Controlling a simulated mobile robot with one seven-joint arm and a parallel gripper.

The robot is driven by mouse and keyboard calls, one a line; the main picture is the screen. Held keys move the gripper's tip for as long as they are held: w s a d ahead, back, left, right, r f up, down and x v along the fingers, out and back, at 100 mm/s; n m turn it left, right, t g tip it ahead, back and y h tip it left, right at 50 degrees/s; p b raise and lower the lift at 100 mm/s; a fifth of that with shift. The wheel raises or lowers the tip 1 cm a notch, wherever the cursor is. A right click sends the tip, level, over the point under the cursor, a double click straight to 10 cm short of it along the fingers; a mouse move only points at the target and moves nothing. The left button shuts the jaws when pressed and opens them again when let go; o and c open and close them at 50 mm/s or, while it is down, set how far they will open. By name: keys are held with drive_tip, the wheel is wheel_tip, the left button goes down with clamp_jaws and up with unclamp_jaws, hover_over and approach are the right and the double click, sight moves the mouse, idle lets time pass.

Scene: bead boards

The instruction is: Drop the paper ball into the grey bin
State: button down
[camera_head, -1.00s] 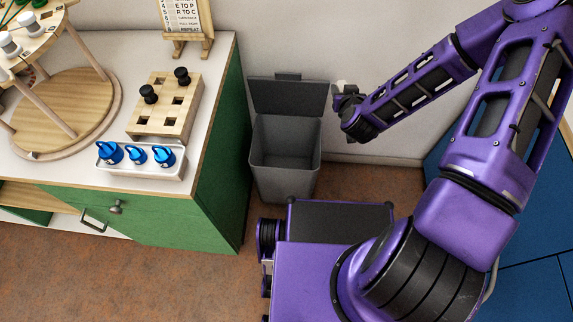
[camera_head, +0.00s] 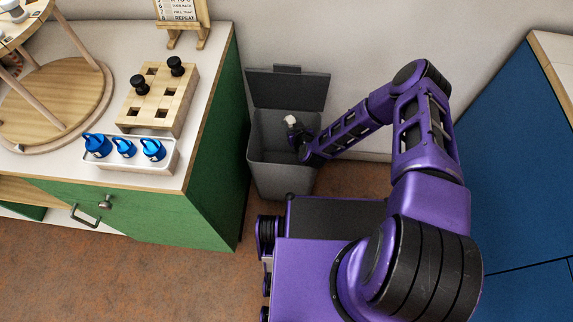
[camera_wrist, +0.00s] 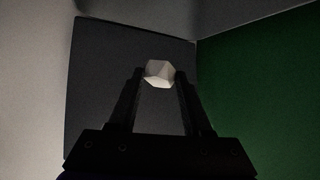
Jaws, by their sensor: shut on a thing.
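The grey bin (camera_head: 268,140) stands on the floor between the green cabinet and the wall, its dark lid (camera_head: 290,89) open and tilted back. My gripper (camera_head: 294,126) is over the bin's opening in the head view. It is shut on the small white paper ball (camera_head: 291,120). In the wrist view the paper ball (camera_wrist: 159,73) sits between the two fingertips, with the dark lid behind it. The head view does not clearly show how high the ball is above the bin's rim.
A green cabinet (camera_head: 215,140) stands close on the bin's left. Its white top holds a wooden block with black pegs (camera_head: 158,97) and a tray of blue-topped items (camera_head: 128,151). A blue cabinet (camera_head: 515,170) is at the right.

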wheel_tip(320, 180, down, 5)
drive_tip(key=b, duration=0.3)
drive_tip(key=shift+r, duration=0.2)
drive_tip(key=shift+c, duration=1.3)
unclamp_jaws()
drive_tip(key=p+v, duration=0.3)
drive_tip(key=v, duration=1.4)
drive_tip(key=shift+s, duration=0.25)
